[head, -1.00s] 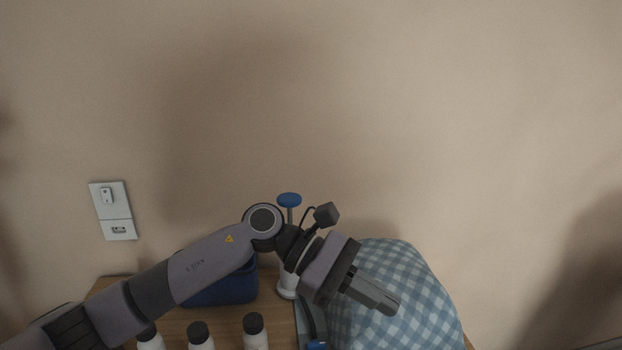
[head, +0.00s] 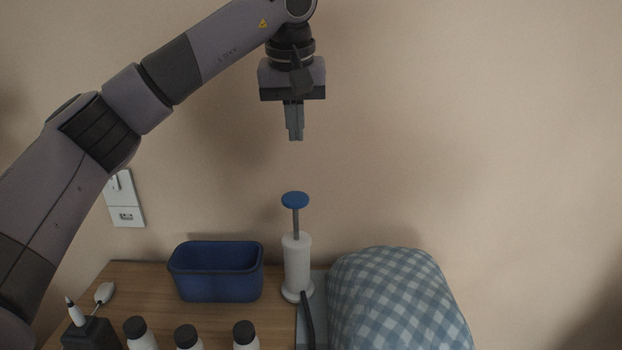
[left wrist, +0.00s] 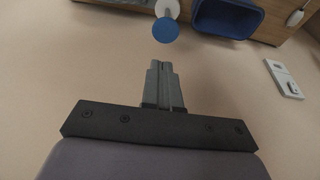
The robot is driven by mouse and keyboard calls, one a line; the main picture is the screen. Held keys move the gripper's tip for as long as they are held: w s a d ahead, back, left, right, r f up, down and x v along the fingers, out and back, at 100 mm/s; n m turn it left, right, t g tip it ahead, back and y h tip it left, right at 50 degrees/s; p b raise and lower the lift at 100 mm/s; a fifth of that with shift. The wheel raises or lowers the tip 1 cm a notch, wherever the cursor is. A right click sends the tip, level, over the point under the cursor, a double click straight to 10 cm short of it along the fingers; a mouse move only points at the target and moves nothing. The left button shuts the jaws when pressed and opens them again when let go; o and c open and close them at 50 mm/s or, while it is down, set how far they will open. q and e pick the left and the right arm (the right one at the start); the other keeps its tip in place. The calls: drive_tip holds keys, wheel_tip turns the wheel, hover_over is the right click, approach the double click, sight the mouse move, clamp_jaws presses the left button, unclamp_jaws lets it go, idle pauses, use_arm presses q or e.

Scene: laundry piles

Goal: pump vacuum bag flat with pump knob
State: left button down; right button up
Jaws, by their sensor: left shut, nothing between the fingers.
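The white hand pump (head: 297,266) stands upright on the wooden table. Its blue knob (head: 295,200) is raised on a grey rod; the knob also shows in the left wrist view (left wrist: 166,30). The vacuum bag (head: 398,300), with a blue and white checked pattern inside, is puffed up to the right of the pump. A dark hose (head: 308,318) runs down from the pump's base beside the bag. My left gripper (head: 296,138) points down above the knob, apart from it; its fingers are shut and empty. My right gripper is not in view.
A blue bin (head: 215,273) stands left of the pump on the wooden table (head: 136,283). Several white bottles with black caps (head: 187,338) stand at the front. A dark holder (head: 90,336) is at the front left. The wall is close behind.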

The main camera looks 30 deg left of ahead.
use_arm(q)
drive_tip(key=shift+a+r, duration=0.4)
drive_tip(key=shift+r, duration=0.1)
drive_tip(key=shift+f, duration=0.1)
approach(294, 196)
drive_tip(key=p+x, duration=0.1)
drive_tip(key=x, duration=0.4)
drive_tip(key=shift+w+f, duration=0.1)
drive_tip(key=shift+f, duration=0.65)
drive_tip(key=shift+f, duration=0.1)
